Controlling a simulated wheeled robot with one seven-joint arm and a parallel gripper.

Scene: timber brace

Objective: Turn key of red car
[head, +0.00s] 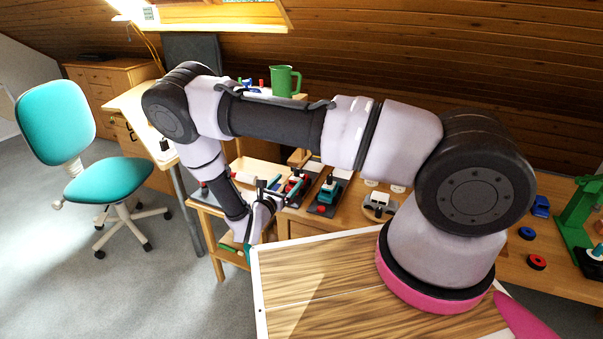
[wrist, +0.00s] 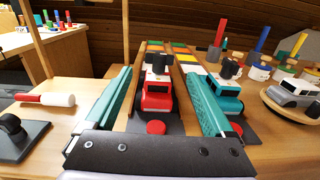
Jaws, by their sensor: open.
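The red car (wrist: 157,97) stands in the middle of the wrist view, with a dark key-like piece (wrist: 155,62) on top and a red round knob (wrist: 156,128) in front. My gripper (wrist: 158,73) is open. Its two teal fingers lie on either side of the red car, apart from each other, with nothing held. Whether they touch the car cannot be told. In the head view the red car (head: 293,184) is partly hidden by my gripper (head: 271,186), which is over the small table's right side.
A teal car (wrist: 226,94) with a similar dark top stands right of the red car, close to my right finger. A red-and-white handled tool (wrist: 45,99) and a dark base with a knob (wrist: 14,135) lie left.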

